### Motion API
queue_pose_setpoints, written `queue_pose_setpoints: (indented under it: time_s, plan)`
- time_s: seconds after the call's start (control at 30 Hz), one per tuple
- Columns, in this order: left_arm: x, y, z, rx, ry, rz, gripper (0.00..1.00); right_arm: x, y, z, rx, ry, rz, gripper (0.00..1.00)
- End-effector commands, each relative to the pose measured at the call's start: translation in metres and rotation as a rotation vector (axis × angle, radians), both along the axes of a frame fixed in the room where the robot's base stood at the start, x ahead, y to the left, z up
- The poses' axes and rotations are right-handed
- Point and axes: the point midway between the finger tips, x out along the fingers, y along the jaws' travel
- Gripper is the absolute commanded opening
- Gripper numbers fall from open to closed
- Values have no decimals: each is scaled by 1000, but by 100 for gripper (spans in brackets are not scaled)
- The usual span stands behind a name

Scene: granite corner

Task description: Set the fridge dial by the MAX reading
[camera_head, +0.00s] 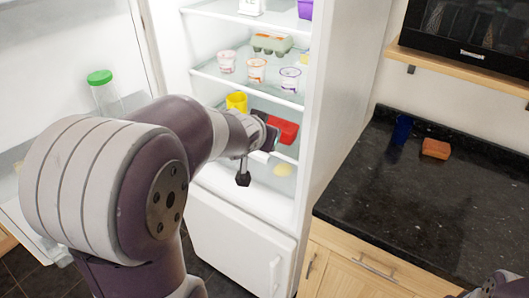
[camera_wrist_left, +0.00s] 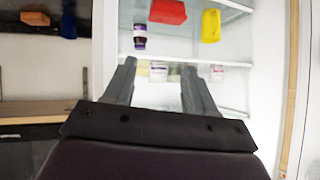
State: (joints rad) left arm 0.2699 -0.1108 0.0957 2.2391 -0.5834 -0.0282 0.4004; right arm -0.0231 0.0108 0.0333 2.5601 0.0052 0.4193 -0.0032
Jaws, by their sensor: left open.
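The fridge (camera_head: 345,60) stands open, with its door swung out at the left. A small white device (camera_head: 250,6) with dark marks is on the top visible shelf, cut by the picture's edge; its marks are too small to read. I cannot make out a dial in either view. My left gripper (camera_head: 268,138) reaches into the fridge by the lower shelf, near a red container (camera_head: 284,130). In the left wrist view the left gripper (camera_wrist_left: 160,68) is open, with nothing visibly held. Only a bit of my right arm shows, at the bottom right corner.
A yellow cup (camera_head: 237,101) stands beside my left arm. Several yogurt cups (camera_head: 256,70) and an egg carton (camera_head: 271,44) are on shelves above. A green-lidded jar (camera_head: 103,92) is in the door. The counter (camera_head: 365,190) holds a blue cup (camera_head: 402,129) and an orange sponge (camera_head: 436,149).

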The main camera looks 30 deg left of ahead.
Motion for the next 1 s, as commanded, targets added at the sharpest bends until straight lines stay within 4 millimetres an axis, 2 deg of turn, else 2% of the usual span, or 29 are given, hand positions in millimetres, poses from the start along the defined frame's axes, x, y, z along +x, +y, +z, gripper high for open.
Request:
queue_pose_setpoints:
  time_s: [0.1,0.23,0.83,0.87,0.93,1.0]
  plan:
    - [-7,-8,-20,-15,56,0,56,0,0,-4,0,0,0,43]
    - [-13,-13,-32,-24,93,1,56,0,0,-5,0,0,0,43]
    - [-16,-14,-36,-13,117,-7,56,0,0,-5,0,0,0,43]
    - [-21,-12,-42,-5,150,-5,56,0,0,-5,0,0,0,43]
    - [-45,-15,-68,-24,268,15,56,0,0,-5,0,0,0,43]
    - [-78,-33,-102,-72,429,10,56,0,0,-5,0,0,0,43]
